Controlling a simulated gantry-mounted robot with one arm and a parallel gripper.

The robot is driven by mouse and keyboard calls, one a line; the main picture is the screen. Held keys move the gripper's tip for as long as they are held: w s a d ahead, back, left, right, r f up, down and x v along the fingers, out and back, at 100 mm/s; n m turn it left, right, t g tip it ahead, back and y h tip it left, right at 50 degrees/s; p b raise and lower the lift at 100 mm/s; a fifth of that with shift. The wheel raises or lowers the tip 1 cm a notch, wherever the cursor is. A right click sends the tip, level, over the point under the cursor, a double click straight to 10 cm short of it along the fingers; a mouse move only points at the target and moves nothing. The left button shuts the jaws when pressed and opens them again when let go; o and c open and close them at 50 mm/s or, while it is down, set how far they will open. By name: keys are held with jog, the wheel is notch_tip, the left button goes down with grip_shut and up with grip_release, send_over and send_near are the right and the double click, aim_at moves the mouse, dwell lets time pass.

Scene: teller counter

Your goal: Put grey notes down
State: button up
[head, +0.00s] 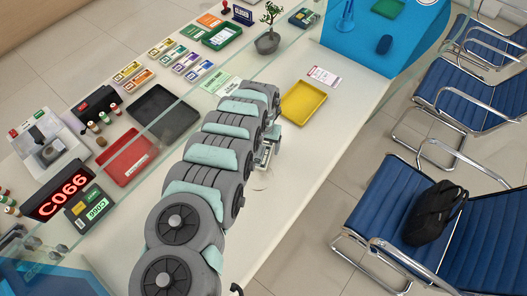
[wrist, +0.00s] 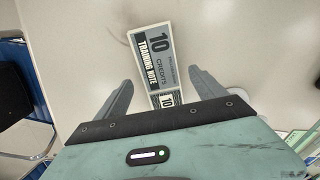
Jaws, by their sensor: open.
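The grey notes (wrist: 152,48), printed "10 CREDITS TRAINING NOTE", show in the wrist view on the pale counter top. They run from ahead of my fingertips back between the fingers, and their near end is cut off by the gripper body. My gripper (wrist: 160,78) is open, with one finger on each side of the notes and a gap on both sides. Whether the notes lie flat on the counter and how high my gripper is above them is hard to tell. In the head view my gripper (head: 264,155) is mostly hidden behind my arm, and I cannot make out the notes.
A yellow tray (head: 303,103) is on the counter beyond my arm, with a white slip (head: 324,76) near it. Across the glass screen are a black tray (head: 164,113), a red tray (head: 127,157) and coloured note stacks. Bare counter lies right of my arm; blue chairs (head: 470,95) stand beyond.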

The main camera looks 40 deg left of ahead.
jog(key=shift+f, duration=1)
jog(key=shift+c, duration=0.4)
jog(key=c, duration=1.5)
jog(key=shift+c, duration=0.2)
